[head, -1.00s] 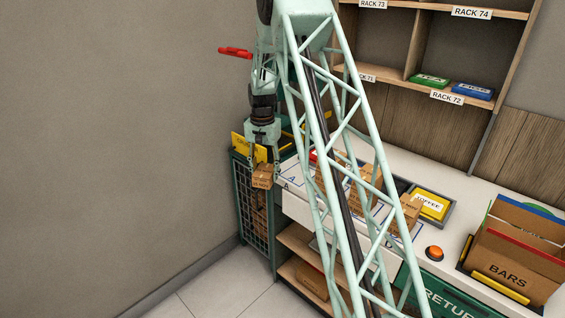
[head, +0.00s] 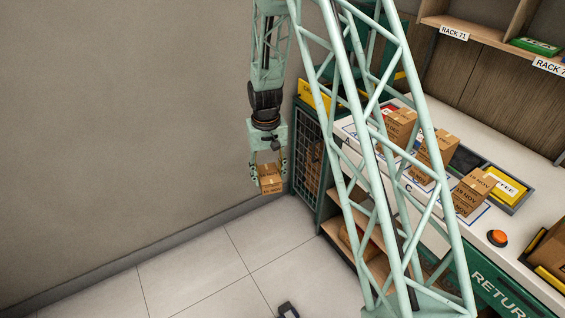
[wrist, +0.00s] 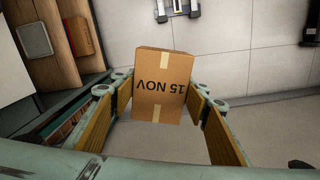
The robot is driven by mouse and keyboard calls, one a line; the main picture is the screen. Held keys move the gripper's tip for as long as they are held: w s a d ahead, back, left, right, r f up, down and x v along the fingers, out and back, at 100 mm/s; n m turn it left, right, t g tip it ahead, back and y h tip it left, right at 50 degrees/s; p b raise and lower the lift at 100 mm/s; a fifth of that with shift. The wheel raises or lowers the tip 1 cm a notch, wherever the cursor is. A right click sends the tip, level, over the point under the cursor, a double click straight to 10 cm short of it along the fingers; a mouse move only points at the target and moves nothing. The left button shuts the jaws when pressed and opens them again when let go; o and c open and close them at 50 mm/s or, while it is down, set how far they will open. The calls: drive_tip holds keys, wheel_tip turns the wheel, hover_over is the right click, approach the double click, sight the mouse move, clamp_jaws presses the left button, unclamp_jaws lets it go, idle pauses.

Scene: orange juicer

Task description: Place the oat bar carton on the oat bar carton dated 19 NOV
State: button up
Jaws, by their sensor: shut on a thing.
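My gripper (head: 268,172) is shut on a brown oat bar carton (head: 270,180) with pale tape, held over the floor left of the counter. In the wrist view the held carton (wrist: 160,85) sits between the fingers, and its label reads 15 NOV upside down. On the counter a carton (head: 472,192) at the right of the row appears to read 19 NOV. Two carton groups, a middle one (head: 440,148) and a left one (head: 400,124), stand further back; their dates are too small to read surely. My arm's lattice partly hides them.
A green mesh cage (head: 309,150) holding cartons stands at the counter's left end. A yellow coffee box (head: 506,188) in a tray and an orange button (head: 497,238) are at the right. Open shelves (head: 370,262) lie below the counter. The tiled floor (head: 190,270) is mostly clear.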

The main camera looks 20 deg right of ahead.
sight(263, 180)
drive_tip(key=shift+s+a+f+n, duration=0.3)
drive_tip(key=shift+s+a, duration=0.25)
drive_tip(key=shift+a, duration=0.2)
drive_tip(key=shift+s+a+f+n, duration=0.15)
drive_tip(key=shift+s+a+n, duration=0.15)
drive_tip(key=shift+s+a, duration=0.3)
drive_tip(key=shift+s+a, duration=0.1)
drive_tip(key=shift+a, duration=0.05)
